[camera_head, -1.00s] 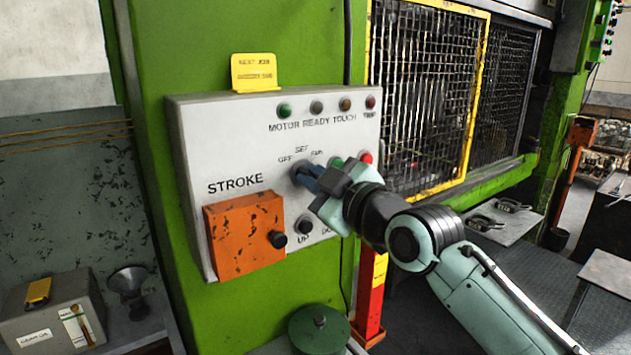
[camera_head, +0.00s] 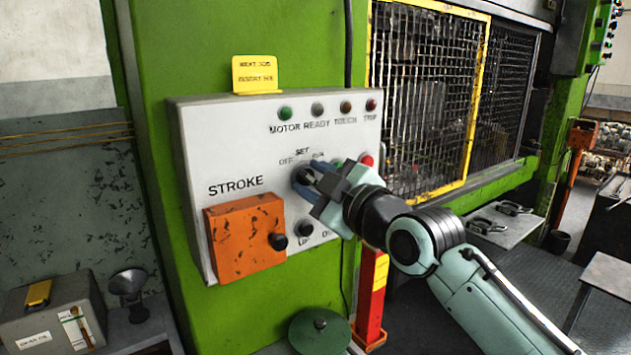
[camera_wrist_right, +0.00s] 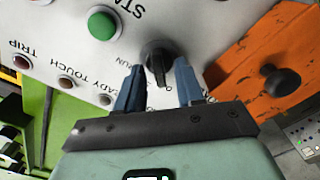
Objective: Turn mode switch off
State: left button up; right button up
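The mode switch is a black rotary knob (camera_head: 301,175) on the grey control panel (camera_head: 192,140), under the labels OFF, SET and RUN. In the right wrist view the knob (camera_wrist_right: 157,55) stands between the two blue fingers. My right gripper (camera_head: 314,176) is at the panel; it also shows in the wrist view (camera_wrist_right: 158,76). Its fingers are apart, one on each side of the knob, with a visible gap to each side. The fingers partly cover the knob in the head view. The knob's exact pointing is hard to read. My left gripper is out of view.
A green button (camera_wrist_right: 102,24) and a red button (camera_head: 367,160) sit beside the switch. An orange STROKE box (camera_head: 240,235) with a black knob juts out at lower left. Indicator lamps line the panel's top. A yellow-framed mesh guard (camera_head: 425,100) stands to the right.

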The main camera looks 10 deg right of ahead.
jog(key=b+v, duration=0.3)
jog(key=v, duration=1)
jog(key=shift+s+b, duration=0.2)
jog(key=shift+b, duration=0.1)
